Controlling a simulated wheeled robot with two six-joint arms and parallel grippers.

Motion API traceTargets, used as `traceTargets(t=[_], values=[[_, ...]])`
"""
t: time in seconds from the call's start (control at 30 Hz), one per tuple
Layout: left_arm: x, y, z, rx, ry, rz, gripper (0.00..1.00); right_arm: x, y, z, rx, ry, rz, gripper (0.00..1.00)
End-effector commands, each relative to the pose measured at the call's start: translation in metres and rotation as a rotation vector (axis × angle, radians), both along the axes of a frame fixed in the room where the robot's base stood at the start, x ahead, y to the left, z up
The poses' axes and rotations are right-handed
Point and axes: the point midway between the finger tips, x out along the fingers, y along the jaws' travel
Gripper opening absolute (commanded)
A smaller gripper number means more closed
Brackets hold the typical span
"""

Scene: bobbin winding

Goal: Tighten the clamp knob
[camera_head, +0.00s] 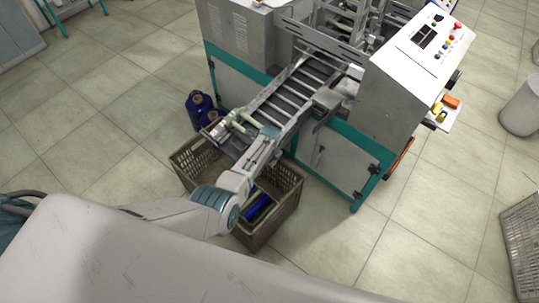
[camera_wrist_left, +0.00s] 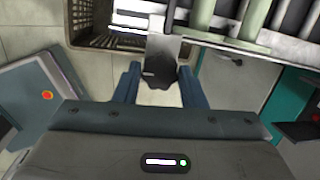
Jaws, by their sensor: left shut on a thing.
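The clamp knob (camera_wrist_left: 160,70) is a dark, lobed knob in front of a pale grey plate, in the upper middle of the left wrist view. My left gripper (camera_wrist_left: 159,78) has one blue-grey finger on each side of it and is shut on it. In the head view my left gripper (camera_head: 271,134) is at the side of the machine's sloping chute (camera_head: 290,97), near its lower end. The knob is hidden there behind my arm. My right gripper is in neither view.
A brown slatted crate (camera_head: 284,217) stands on the floor under the chute, with a blue roll (camera_head: 259,208) inside. Pale green rods (camera_head: 243,118) lie at the chute's lower end. Dark blue spools (camera_head: 197,103) stand left of it.

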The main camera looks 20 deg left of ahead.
Motion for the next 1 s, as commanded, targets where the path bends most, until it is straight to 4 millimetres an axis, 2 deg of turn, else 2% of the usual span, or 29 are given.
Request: traceTargets(t=[0.27,0.7,0.73,0.8,0.83,1.0], values=[[-0.0002,-0.0005,0.0002,0.011,-0.005,-0.066,0.14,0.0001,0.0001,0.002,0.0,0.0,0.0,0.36],[-0.0003,-0.0006,0.0,0.011,-0.006,-0.074,0.14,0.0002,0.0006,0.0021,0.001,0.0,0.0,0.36],[-0.0004,-0.0007,0.0,0.011,-0.006,-0.074,0.41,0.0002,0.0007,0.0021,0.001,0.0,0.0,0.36],[-0.0004,-0.0007,0.0,0.011,-0.006,-0.074,0.55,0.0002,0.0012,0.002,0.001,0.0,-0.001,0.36],[-0.0003,-0.0006,0.0,0.011,-0.006,-0.074,0.59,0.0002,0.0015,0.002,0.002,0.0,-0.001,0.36],[-0.0003,-0.0003,-0.0001,0.012,-0.006,-0.074,0.59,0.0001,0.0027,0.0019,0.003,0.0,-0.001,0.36]])
